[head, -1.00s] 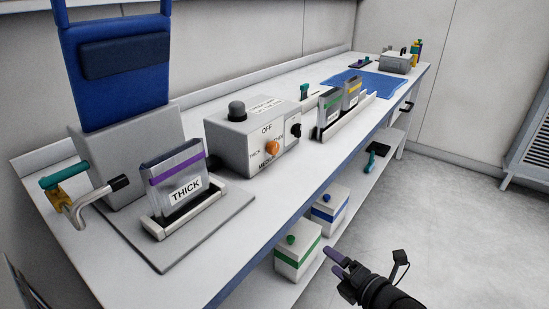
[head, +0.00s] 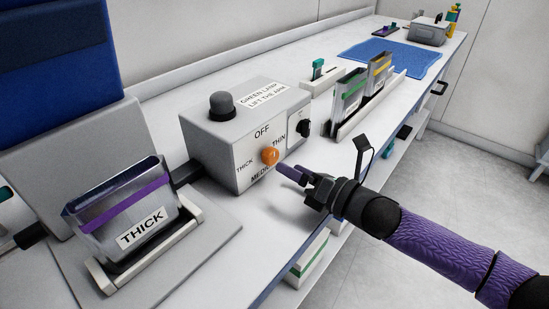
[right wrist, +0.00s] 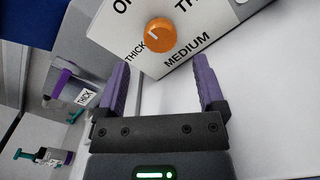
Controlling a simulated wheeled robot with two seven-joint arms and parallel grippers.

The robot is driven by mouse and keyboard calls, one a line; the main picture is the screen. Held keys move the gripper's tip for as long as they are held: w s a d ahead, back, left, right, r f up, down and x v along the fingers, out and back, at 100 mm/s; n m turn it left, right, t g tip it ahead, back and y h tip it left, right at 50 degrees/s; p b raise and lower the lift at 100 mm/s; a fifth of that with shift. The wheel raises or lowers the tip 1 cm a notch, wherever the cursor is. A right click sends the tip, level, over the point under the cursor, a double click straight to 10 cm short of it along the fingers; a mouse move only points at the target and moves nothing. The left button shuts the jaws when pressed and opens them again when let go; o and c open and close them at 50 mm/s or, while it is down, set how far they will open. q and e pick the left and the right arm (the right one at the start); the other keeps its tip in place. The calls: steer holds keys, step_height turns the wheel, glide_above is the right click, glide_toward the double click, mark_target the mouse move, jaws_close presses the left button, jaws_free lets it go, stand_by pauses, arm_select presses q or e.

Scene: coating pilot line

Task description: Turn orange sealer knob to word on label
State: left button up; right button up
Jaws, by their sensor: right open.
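The orange knob (head: 270,156) is on the front of the grey sealer control box (head: 207,150), among the words OFF, THIN, THICK and MEDIUM. In the right wrist view the knob (right wrist: 160,37) has a short white mark on its left part, on the OFF and THICK side; its exact aim is hard to tell. A clear pouch with a purple band (head: 127,207) bears a label reading THICK (head: 142,228). My right gripper (head: 291,180) is open and empty, in front of the knob and apart from it. My left gripper is out of view.
Pouches with green and yellow bands (head: 350,93) stand in a rack behind. A blue mat (head: 392,59) lies farther back.

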mark_target(274, 159)
steer(key=b+x, duration=0.1)
steer(key=x, duration=0.3)
steer(key=shift+w+a+f, duration=0.15)
steer(key=shift+w+a, duration=0.05)
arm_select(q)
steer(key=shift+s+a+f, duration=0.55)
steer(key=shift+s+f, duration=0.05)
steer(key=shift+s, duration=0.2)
arm_select(e)
steer(key=shift+w+a, duration=0.25)
steer(key=shift+w, duration=0.05)
jaws_close()
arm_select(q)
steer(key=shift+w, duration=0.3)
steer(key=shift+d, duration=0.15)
